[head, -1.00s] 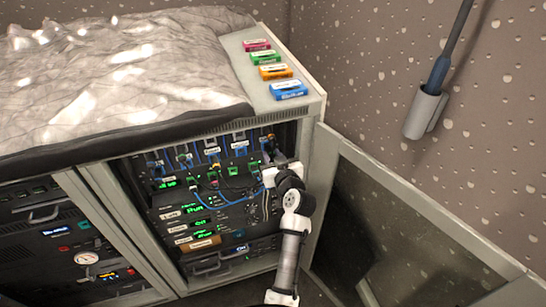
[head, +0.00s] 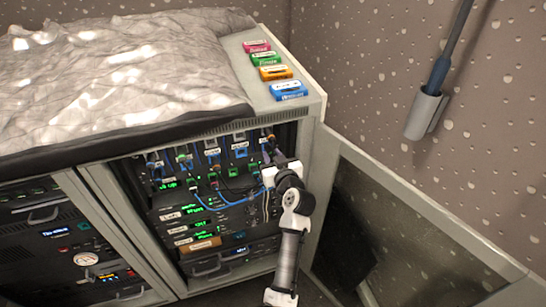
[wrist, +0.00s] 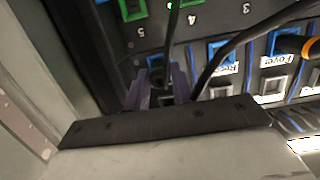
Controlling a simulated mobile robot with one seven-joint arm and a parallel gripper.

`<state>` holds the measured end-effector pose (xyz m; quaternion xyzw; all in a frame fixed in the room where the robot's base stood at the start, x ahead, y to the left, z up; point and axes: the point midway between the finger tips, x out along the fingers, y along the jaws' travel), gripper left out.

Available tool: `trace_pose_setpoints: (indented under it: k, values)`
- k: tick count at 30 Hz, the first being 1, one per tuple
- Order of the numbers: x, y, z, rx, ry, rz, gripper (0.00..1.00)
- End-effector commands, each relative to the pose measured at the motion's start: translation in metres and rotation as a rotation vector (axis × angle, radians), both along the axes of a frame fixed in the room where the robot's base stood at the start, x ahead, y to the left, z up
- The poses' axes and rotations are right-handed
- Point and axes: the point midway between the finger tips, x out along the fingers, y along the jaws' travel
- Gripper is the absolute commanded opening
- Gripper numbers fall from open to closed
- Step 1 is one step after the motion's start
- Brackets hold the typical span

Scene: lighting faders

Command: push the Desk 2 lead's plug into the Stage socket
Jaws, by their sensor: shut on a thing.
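My gripper (head: 270,160) is at the right end of the socket rows in the open rack. In the wrist view its purple fingers (wrist: 163,88) are shut on a dark plug (wrist: 162,96), mostly hidden between them. Black cables run past the fingers, and I cannot tell which one belongs to this plug. No Desk 2 tag is readable. No Stage label is readable, and the spot in front of the plug is hidden by the fingers. I cannot tell whether the plug is in a socket.
Blue-framed sockets labelled Foyer (wrist: 284,42) and Rec, partly covered, sit beside the fingers. Green-framed sockets (wrist: 131,9) numbered 4 and 5 are nearby. An orange-ended plug (wrist: 297,45) is close to Foyer. The open cabinet door (head: 400,210) stands right of my arm.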

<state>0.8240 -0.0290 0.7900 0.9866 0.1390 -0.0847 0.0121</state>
Motion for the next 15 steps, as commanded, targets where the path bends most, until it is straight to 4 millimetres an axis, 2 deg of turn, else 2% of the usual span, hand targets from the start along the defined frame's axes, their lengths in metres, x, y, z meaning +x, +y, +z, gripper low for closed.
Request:
trace_pose_setpoints:
  k: [5, 6, 11, 15]
  values:
    - [0.0015, 0.0021, 0.0037, 0.004, -0.008, 0.001, 0.0]
    - [0.0015, 0.0022, 0.0038, 0.004, -0.008, 0.001, 0.28]
    - [0.0011, 0.0016, 0.0028, 0.003, -0.006, 0.001, 0.49]
    - [0.0007, 0.001, 0.002, 0.002, -0.004, 0.001, 0.49]
